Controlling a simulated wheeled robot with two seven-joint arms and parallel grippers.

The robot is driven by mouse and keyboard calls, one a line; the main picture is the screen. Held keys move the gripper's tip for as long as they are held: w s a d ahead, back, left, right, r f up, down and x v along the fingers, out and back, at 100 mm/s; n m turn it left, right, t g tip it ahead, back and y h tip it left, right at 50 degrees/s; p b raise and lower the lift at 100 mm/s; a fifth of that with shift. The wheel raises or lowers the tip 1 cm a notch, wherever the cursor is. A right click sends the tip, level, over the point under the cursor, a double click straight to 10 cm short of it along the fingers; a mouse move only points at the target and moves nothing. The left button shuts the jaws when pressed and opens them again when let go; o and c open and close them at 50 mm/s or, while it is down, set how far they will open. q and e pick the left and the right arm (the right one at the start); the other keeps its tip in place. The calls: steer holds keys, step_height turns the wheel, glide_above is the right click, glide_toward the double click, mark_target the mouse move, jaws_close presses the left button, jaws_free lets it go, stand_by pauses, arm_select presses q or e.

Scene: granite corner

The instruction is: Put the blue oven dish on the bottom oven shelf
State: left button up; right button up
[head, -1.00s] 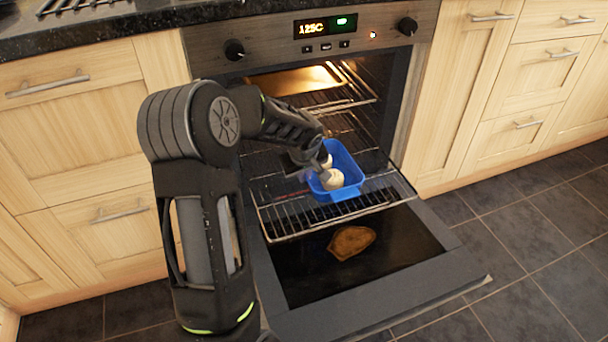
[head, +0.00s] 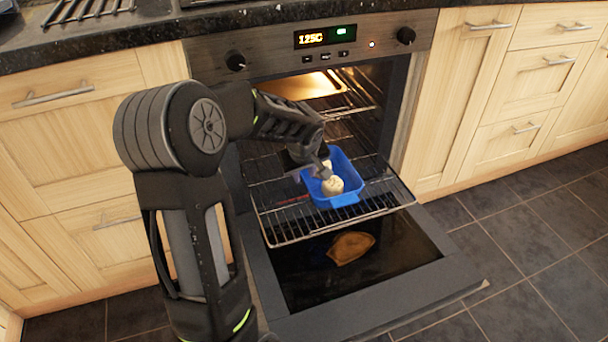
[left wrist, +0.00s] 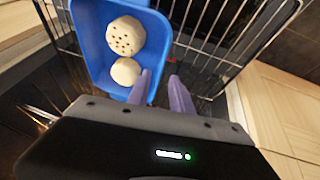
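The blue oven dish (head: 343,198) holds two pale round items, one dotted. It appears to sit on a pulled-out wire shelf (head: 290,222) in the open oven; contact underneath is hidden. The left wrist view also shows the dish (left wrist: 92,45) over the shelf bars (left wrist: 215,45). My right gripper is not in view.
The oven door (head: 400,300) is folded down below the shelf, with a brown patch (head: 351,247) on it. A lit tray (head: 305,85) is higher inside the oven. Wooden cabinets (head: 455,95) flank the oven. The tiled floor (head: 545,250) on the right is clear.

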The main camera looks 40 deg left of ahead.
arm_select(q)
steer(key=p+v, duration=0.1)
steer(key=v, duration=0.5)
steer(key=shift+r, duration=0.25)
steer(key=shift+s+d, duration=0.1)
steer(key=shift+s, duration=0.05)
stand_by(1.1)
